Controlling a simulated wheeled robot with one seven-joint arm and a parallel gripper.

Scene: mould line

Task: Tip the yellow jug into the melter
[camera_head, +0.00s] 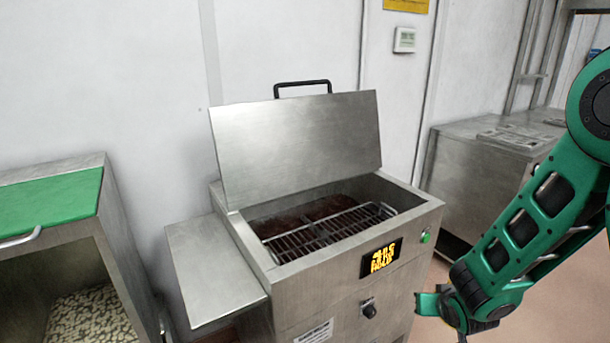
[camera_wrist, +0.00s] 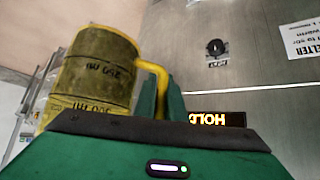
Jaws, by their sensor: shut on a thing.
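The melter (camera_head: 340,303) is a steel box in the middle of the head view. Its hinged lid (camera_head: 297,137) stands open, leaning back. Inside, a wire grille (camera_head: 328,232) lies over a dark brown mass. The yellow jug (camera_wrist: 97,68) shows only in the wrist view, at the left, with dark markings on its side. My gripper (camera_wrist: 160,98) is shut on the jug's handle (camera_wrist: 160,78). The melter's front (camera_wrist: 225,65), with knob and lit display, shows behind it. The jug's contents are hidden. In the head view my green arm comes down at the right; the jug is out of sight there.
A steel side shelf (camera_head: 215,268) on the melter's left is empty. A steel bin (camera_head: 122,240) with a green lid (camera_head: 45,210) stands at the left, pale pieces inside. A steel cabinet (camera_head: 478,180) stands behind at the right. Some floor (camera_head: 430,280) is clear right of the melter.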

